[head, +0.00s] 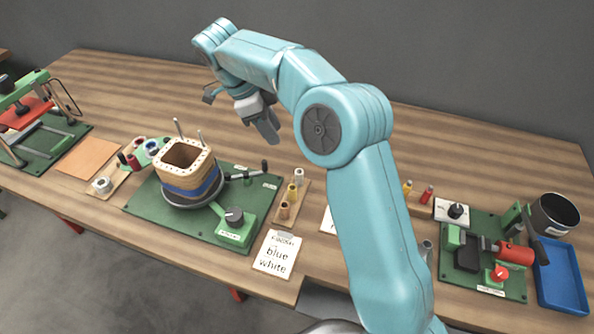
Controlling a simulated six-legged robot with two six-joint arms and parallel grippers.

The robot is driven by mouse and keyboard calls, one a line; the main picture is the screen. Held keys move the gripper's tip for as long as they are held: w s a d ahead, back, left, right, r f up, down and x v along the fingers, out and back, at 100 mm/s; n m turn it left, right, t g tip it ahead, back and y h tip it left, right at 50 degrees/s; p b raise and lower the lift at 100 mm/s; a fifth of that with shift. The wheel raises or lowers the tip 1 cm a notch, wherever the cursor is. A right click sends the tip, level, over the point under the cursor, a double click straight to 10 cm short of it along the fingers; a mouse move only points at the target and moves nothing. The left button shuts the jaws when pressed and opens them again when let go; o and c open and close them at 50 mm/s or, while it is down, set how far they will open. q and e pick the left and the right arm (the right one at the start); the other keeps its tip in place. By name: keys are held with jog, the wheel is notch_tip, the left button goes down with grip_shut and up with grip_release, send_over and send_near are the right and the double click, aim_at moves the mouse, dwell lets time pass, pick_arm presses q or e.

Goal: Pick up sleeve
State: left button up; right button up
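Small sleeve-like cylinders stand in a row on a narrow wooden holder right of the coil: a white one (299,175), a yellow one (292,191) and a tan one (284,210). I cannot tell which is the task's sleeve. My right gripper (266,126) is above the table, behind and left of these cylinders in the picture, apart from them. Its fingers point down and overlap, so its opening is unclear. I see nothing held in it. My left gripper is out of view.
A square coil (188,182) with a blue band and upright rods stands on a green base (150,209). A green clamp fixture (468,262), blue tray (560,275) and dark pot (556,213) are at right. The back of the table is clear.

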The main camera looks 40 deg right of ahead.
send_over(302, 177)
jog(key=w+a, duration=0.1)
jog(key=w, duration=0.2)
jog(key=f, duration=0.5)
jog(key=f+b, duration=0.1)
jog(key=f, duration=0.4)
jog(key=shift+s+a, duration=0.15)
jog(key=shift+s, duration=0.05)
jog(key=x, duration=0.4)
jog(key=shift+s+f+p, duration=0.15)
jog(key=shift+s+p, duration=0.15)
jog(key=shift+p, duration=0.05)
jog(key=shift+f, duration=0.35)
grip_shut()
